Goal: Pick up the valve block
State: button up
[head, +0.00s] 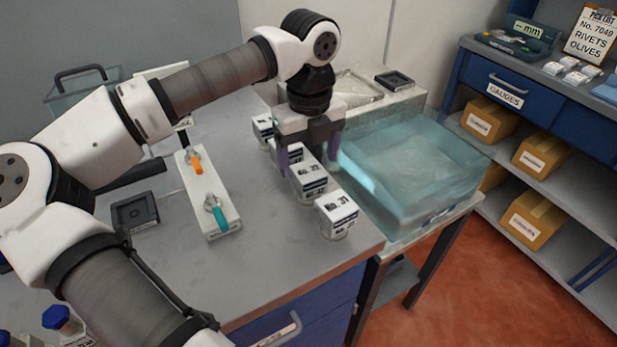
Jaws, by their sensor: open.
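A long white block with an orange lever and a teal lever, which looks like the valve block (206,178), lies on the grey bench left of centre in the head view.
The container marked No. 31 (337,213) stands nearest the bench's front right. A clear bluish tub (415,175) sits right of the row. A small dark tray (135,212) lies left of the block. Blue shelving (500,88) with cardboard boxes stands at right.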

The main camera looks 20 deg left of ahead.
aim_at(309, 183)
jog(key=shift+w+a+f+p, duration=0.1)
jog(key=shift+f+p, duration=0.45)
jog(key=shift+f, duration=1.4)
jog(key=shift+w+f+p, duration=0.1)
jog(key=shift+f+p, duration=0.45)
jog(key=shift+f, duration=1.35)
jog(key=shift+r, duration=0.1)
jog(key=c, duration=1.5)
